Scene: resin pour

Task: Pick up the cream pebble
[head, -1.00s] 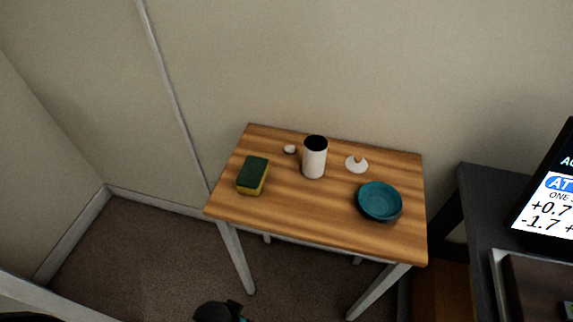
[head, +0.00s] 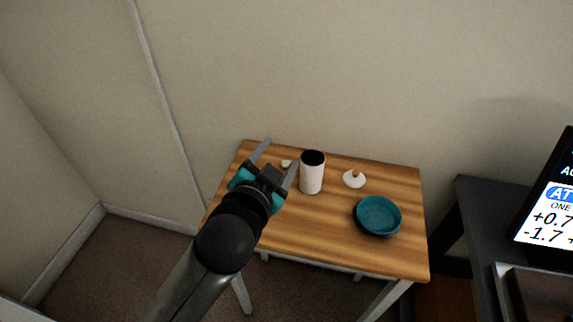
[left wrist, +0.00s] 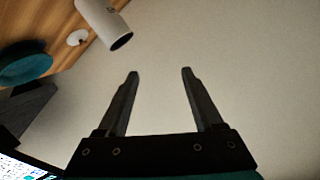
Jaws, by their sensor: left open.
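The cream pebble (head: 286,163) is a small pale lump on the wooden table (head: 320,240), left of the white cup. In the head view it shows between the fingers of my left gripper (head: 281,152), partly hidden. The gripper is open and empty, reaching over the left part of the table; its height above the pebble is hard to tell. In the left wrist view its two fingers (left wrist: 160,71) stand apart with only the wall between them, and the pebble is not seen. My right gripper is not in view.
A white cup (head: 312,177) with a dark opening stands close right of the gripper. Farther right are a small white dish with a knob (head: 354,179) and a teal bowl (head: 378,215). A dark desk with a screen (head: 546,205) is at the far right.

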